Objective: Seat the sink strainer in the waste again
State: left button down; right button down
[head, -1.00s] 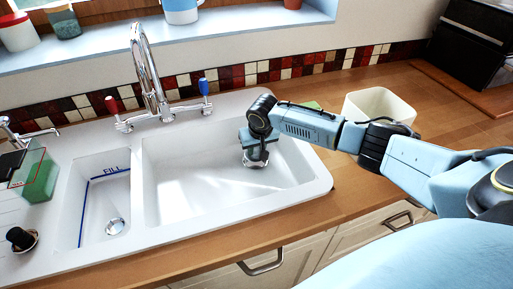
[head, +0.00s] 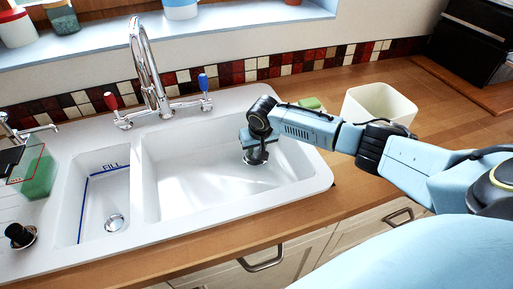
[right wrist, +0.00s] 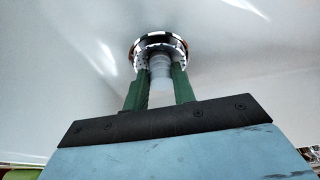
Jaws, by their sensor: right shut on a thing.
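The sink strainer (right wrist: 160,42) is a round chrome piece with a pale knob (right wrist: 160,66). In the right wrist view, the green fingers of my right gripper (right wrist: 163,78) are shut on the knob from both sides. In the head view my right gripper (head: 257,147) points down into the large basin (head: 190,190), at its right part. The strainer's chrome rim (head: 256,160) shows low under it, at the basin floor. The waste is hidden under the strainer, and I cannot tell whether the strainer sits fully in it. My left gripper is not in view.
The small basin (head: 92,185) on the left has its own drain (head: 114,222). The tap (head: 150,75) stands behind the basins. A green sponge (head: 311,104) and a white bin (head: 378,105) are on the wooden counter at right, close to my right arm.

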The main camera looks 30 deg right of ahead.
jog(key=shift+f, duration=0.55)
jog(key=c, duration=1.1)
grip_release()
